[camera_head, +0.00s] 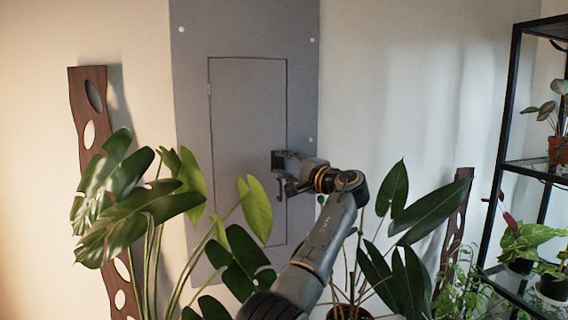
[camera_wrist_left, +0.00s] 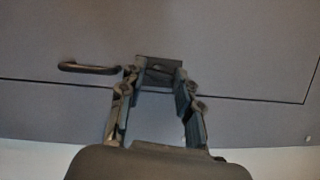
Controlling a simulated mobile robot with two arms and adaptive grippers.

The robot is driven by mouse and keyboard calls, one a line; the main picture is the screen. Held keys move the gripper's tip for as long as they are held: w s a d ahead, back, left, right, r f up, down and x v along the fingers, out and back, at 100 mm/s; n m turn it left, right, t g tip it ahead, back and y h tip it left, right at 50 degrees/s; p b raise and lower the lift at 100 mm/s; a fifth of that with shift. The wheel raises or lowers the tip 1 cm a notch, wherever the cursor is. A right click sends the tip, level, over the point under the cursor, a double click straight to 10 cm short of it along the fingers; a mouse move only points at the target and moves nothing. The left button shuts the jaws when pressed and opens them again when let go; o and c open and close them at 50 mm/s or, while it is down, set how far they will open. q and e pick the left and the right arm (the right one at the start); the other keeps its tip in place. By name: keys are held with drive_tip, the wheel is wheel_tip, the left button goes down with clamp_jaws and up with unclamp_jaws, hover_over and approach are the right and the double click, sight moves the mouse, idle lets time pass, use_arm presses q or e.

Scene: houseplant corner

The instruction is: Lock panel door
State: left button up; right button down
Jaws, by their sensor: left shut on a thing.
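The grey panel door (camera_head: 240,125) is set in a grey wall panel (camera_head: 300,45) and looks flush with its frame. My left gripper (camera_head: 283,165) is at the door's right edge, shut on a small dark latch (camera_wrist_left: 160,72). The latch sits at the door seam, between the fingertips in the left wrist view (camera_wrist_left: 160,78). A dark bar handle (camera_wrist_left: 88,68) is on the door beside the gripper, apart from the fingers. The latch's exact position is hard to tell, as the fingers partly cover it. My right gripper is not in view.
Large leafy plants (camera_head: 130,205) stand in front of the panel, left and below, and dark leaves (camera_head: 405,210) rise right of my arm. A wooden strip (camera_head: 90,120) leans on the wall. A black shelf (camera_head: 510,120) with pots stands at right.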

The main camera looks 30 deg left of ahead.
use_arm(q)
drive_tip(key=shift+n+h+p, duration=0.3)
drive_tip(key=shift+n, duration=0.5)
drive_tip(key=o, duration=1.2)
drive_tip(key=shift+c, duration=0.2)
drive_tip(key=v, duration=1.2)
drive_tip(key=shift+w+r, duration=0.1)
drive_tip(key=shift+w, duration=0.05)
